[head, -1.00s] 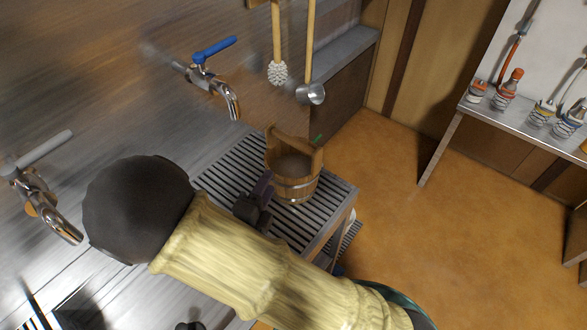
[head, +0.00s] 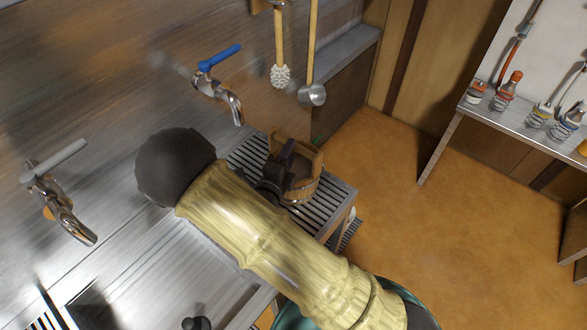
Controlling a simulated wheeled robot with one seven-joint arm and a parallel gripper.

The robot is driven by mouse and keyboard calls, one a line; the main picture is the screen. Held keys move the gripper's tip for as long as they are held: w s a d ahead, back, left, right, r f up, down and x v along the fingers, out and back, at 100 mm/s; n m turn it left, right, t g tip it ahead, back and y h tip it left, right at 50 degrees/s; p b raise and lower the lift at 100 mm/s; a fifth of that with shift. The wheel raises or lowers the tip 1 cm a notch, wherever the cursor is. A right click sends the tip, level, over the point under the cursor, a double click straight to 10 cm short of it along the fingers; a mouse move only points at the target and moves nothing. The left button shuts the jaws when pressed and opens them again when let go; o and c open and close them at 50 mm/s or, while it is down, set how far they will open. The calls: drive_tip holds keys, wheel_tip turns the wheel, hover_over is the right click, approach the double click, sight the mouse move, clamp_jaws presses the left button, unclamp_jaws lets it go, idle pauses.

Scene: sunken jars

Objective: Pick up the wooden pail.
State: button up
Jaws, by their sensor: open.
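The wooden pail (head: 305,187) is a round, banded bucket with a raised wooden side. It stands upright on the slatted metal rack beside the sink, right of the picture's middle. My gripper (head: 288,158) is dark and sits at the pail's near left side, overlapping its rim and left wall in the head view. It is open.
The slatted rack (head: 333,192) ends just right of the pail. A blue-handled tap (head: 222,88) juts from the wall above left. A brush (head: 280,75) and a ladle (head: 312,94) hang behind. The orange floor (head: 410,225) is clear.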

drive_tip(key=shift+s, duration=0.1)
drive_tip(key=p+x, duration=0.2)
drive_tip(key=x, duration=0.3)
drive_tip(key=shift+d+p, duration=0.15)
drive_tip(key=shift+p, duration=0.25)
idle(0.3)
clamp_jaws()
idle(1.2)
drive_tip(key=shift+r, duration=0.15)
